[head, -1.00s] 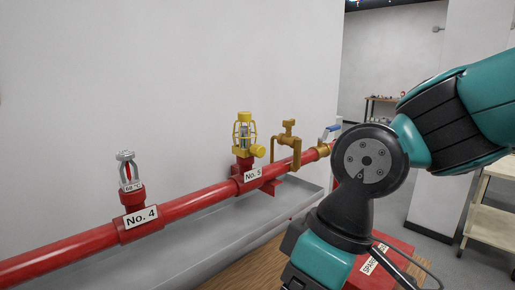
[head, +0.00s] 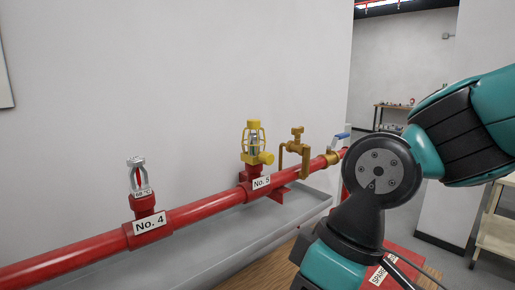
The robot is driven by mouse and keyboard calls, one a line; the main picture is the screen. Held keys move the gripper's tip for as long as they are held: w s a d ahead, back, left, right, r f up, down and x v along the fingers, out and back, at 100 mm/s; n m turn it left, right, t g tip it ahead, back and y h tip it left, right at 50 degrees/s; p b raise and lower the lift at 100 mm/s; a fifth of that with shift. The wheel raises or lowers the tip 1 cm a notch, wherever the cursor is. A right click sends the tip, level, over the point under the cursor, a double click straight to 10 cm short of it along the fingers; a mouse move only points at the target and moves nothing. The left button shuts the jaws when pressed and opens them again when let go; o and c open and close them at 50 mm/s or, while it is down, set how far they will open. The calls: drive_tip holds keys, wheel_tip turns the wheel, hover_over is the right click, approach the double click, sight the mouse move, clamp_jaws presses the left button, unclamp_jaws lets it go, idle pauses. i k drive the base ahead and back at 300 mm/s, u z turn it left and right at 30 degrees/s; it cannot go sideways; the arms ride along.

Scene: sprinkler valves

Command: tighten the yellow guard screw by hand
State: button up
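The yellow guard (head: 253,142) is a cage around the sprinkler head at the No. 5 fitting (head: 261,183) on the red pipe. A yellow screw knob (head: 266,158) sticks out at the guard's lower right side. How tight the screw is cannot be told from here. My arm fills the right of the head view, apart from the guard in the picture. My gripper is not visible.
The red pipe (head: 205,211) runs along the wall above a grey trough (head: 220,238). An uncaged sprinkler (head: 138,177) stands at No. 4. A brass fitting (head: 297,150) and a blue-handled valve (head: 339,140) lie right of the guard. A red box (head: 378,272) sits behind my arm.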

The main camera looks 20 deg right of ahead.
sight(266, 158)
drive_tip(key=z, duration=2.2)
drive_tip(key=k, duration=0.6)
drive_tip(key=u, duration=1.2)
